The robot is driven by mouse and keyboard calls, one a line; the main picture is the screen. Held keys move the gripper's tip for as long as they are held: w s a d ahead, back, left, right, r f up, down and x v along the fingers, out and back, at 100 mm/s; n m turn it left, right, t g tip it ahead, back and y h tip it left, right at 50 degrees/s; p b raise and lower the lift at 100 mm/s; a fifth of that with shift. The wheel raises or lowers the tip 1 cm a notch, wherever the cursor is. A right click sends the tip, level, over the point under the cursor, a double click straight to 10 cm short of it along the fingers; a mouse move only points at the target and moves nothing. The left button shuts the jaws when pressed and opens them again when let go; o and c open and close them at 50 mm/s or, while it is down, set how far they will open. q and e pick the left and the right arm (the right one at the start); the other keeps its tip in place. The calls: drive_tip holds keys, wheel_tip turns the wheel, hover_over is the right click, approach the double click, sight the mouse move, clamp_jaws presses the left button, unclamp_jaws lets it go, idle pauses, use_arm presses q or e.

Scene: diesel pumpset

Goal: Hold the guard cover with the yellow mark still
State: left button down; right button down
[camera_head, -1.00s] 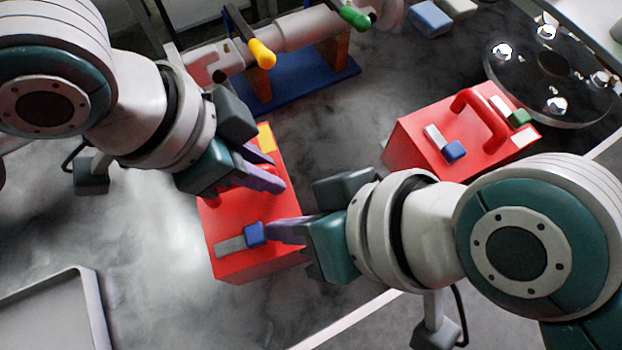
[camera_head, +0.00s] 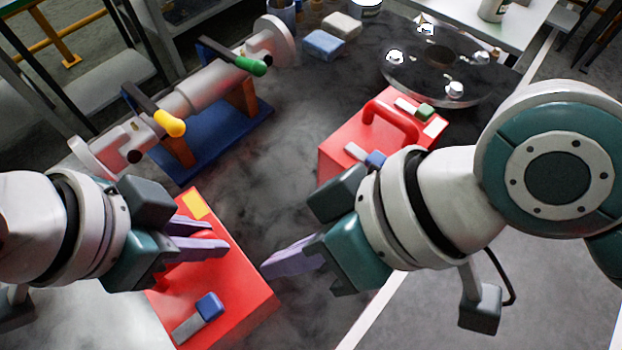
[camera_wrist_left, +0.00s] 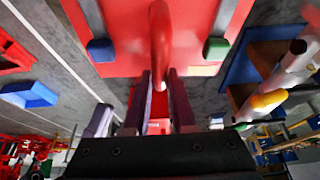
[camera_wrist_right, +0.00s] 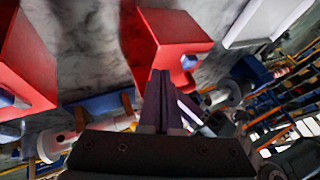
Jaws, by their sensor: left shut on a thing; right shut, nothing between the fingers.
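The guard cover with the yellow mark is a red box (camera_head: 235,302) at the lower left of the head view. Its yellow patch (camera_head: 193,204) is on the top near the far end, and a blue-tipped latch (camera_head: 208,307) is near the front end. My left gripper (camera_head: 222,240) is shut on its red handle, which shows between the fingers in the left wrist view (camera_wrist_left: 160,50). That view also shows a blue latch end (camera_wrist_left: 101,50) and a green one (camera_wrist_left: 216,49). My right gripper (camera_head: 266,268) is shut and empty, just right of the cover, apart from it.
A second red cover (camera_head: 345,135) with handle and latches stands to the right, behind my right gripper. A grey pump (camera_head: 185,100) with yellow and green levers stands on a blue base (camera_head: 215,140) behind. A dark round flange (camera_head: 440,75) lies at the far right.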

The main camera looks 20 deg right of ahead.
drive_tip(key=v, duration=0.7)
use_arm(q)
drive_tip(key=c, duration=0.7)
unclamp_jaws()
